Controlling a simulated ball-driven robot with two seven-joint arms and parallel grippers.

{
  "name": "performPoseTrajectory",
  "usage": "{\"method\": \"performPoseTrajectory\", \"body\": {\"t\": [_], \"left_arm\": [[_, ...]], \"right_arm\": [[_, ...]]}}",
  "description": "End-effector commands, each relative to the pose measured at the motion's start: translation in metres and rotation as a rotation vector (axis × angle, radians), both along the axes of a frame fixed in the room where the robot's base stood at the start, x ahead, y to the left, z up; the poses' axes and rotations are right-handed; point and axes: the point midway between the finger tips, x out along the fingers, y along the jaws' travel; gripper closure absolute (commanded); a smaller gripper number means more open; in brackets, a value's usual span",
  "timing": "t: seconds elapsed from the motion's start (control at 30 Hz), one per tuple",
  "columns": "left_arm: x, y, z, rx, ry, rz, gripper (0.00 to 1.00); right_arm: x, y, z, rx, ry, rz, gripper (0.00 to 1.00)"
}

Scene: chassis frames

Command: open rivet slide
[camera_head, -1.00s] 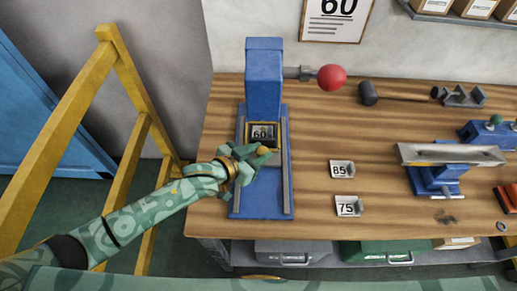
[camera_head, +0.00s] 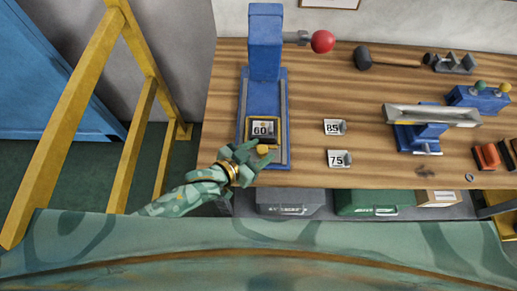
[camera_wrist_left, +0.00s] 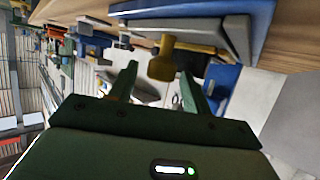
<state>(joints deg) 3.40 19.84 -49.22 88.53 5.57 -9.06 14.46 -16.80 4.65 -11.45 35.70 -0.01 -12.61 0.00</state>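The blue rivet press (camera_head: 265,48) stands upright on the bench with a long blue base. Its slide (camera_head: 277,124) is a yellow-edged frame holding a block marked 60 (camera_head: 262,128). It sits toward the front of the base, clear of the column. A yellow knob (camera_head: 263,149) is on the slide's front. My left gripper (camera_head: 250,157) is at the knob, near the bench's front edge. In the left wrist view its fingers (camera_wrist_left: 159,76) are spread, with the knob (camera_wrist_left: 163,58) between and just ahead of the tips and gaps beside it. My right gripper is out of view.
Blocks marked 85 (camera_head: 334,127) and 75 (camera_head: 339,158) lie right of the press. A red ball-ended lever (camera_head: 322,41) sticks out from the column. A yellow frame (camera_head: 133,145) is at left.

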Motion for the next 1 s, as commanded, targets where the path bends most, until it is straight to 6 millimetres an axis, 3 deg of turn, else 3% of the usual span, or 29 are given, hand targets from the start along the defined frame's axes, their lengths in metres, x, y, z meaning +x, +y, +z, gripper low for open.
{"method": "performPoseTrajectory", "body": {"t": [0.57, 1.0], "left_arm": [[-0.006, 0.006, 0.005, -0.001, -0.001, 0.000, 0.48], [-0.078, 0.077, 0.046, 0.001, 0.003, -0.001, 0.48]], "right_arm": [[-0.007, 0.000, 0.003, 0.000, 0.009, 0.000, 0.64], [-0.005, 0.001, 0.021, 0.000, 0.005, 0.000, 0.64]]}}
